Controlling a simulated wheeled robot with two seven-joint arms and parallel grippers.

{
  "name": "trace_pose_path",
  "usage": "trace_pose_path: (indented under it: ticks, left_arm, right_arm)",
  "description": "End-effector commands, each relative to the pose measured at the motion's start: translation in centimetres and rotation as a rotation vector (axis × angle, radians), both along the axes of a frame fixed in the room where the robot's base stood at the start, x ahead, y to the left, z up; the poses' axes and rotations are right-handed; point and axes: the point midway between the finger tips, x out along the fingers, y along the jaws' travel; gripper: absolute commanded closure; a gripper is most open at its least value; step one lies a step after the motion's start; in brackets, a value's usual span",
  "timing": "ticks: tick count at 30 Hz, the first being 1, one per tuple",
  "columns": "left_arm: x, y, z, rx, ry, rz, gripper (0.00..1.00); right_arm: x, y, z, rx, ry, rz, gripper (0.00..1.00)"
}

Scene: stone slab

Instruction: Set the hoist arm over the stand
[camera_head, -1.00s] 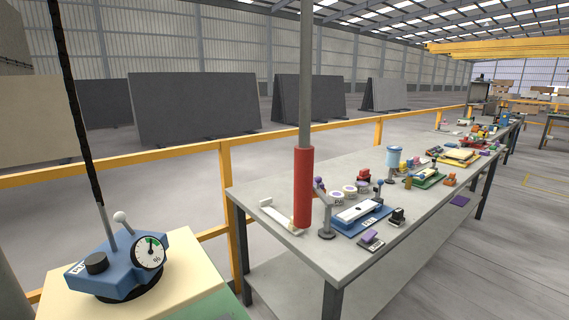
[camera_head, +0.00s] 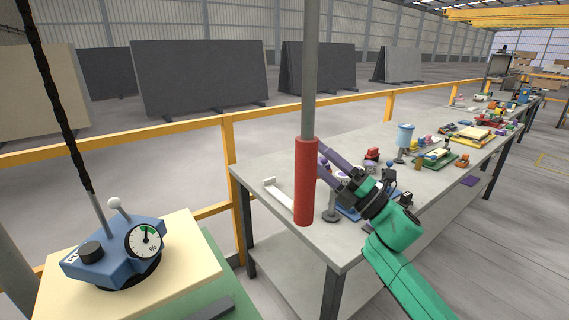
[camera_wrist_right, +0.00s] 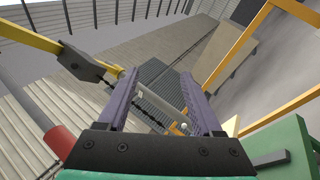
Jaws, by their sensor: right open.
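A red grip (camera_head: 305,182) sits on the lower end of a grey upright rod (camera_head: 309,60), whose top is out of view. My right gripper (camera_head: 324,155), with purple fingers on a green arm, is right of the red grip, apart or touching I cannot tell. In the right wrist view its fingers (camera_wrist_right: 160,78) are open, and the red grip (camera_wrist_right: 62,140) lies outside them, lower left. A yellow arm (camera_wrist_right: 35,35) with a dark end piece shows at upper left there. A blue lifter (camera_head: 115,250) with a dial sits on a pale slab (camera_head: 195,262). My left gripper is out of view.
A long grey workbench (camera_head: 275,165) carries several small tools and fixtures behind my right arm. A yellow rail (camera_head: 180,128) runs behind it. Dark slabs (camera_head: 198,75) lean on racks beyond. A dark chain (camera_head: 55,100) rises from the lifter.

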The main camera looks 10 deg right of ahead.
Motion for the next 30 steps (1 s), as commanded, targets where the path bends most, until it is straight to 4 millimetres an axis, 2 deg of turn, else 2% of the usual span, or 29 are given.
trace_pose_path:
  ticks: [1, 3, 7, 9, 11, 14, 17, 27, 30]
  left_arm:
    - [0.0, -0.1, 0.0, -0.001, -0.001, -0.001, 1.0]
    - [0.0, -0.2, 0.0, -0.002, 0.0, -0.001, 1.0]
    - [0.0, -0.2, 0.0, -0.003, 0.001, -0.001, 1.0]
    - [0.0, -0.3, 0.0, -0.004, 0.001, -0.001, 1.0]
    - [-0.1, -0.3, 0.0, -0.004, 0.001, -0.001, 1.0]
    - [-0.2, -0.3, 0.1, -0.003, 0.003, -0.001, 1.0]
    - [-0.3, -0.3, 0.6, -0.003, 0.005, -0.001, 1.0]
    - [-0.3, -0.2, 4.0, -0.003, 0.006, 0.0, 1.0]
    - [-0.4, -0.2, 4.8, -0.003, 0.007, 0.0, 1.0]
  right_arm:
    - [-1.4, 0.2, 2.8, -0.152, -0.167, 0.052, 0.33]
    - [-4.4, 0.5, 5.3, -0.385, -0.41, 0.151, 0.33]
    - [-9.9, -1.3, 6.7, -0.722, -0.733, 0.314, 0.33]
    - [-12.0, -2.5, 6.7, -0.828, -0.831, 0.378, 0.33]
    - [-13.1, -3.3, 6.6, -0.88, -0.88, 0.415, 0.33]
    - [-13.8, -3.4, 6.5, -0.91, -0.908, 0.443, 0.33]
    - [-13.9, -1.9, 6.6, -0.907, -0.91, 0.447, 0.33]
    - [-13.8, 7.1, 7.0, -0.9, -0.908, 0.447, 0.33]
    - [-13.7, 9.1, 7.0, -0.901, -0.908, 0.445, 0.33]
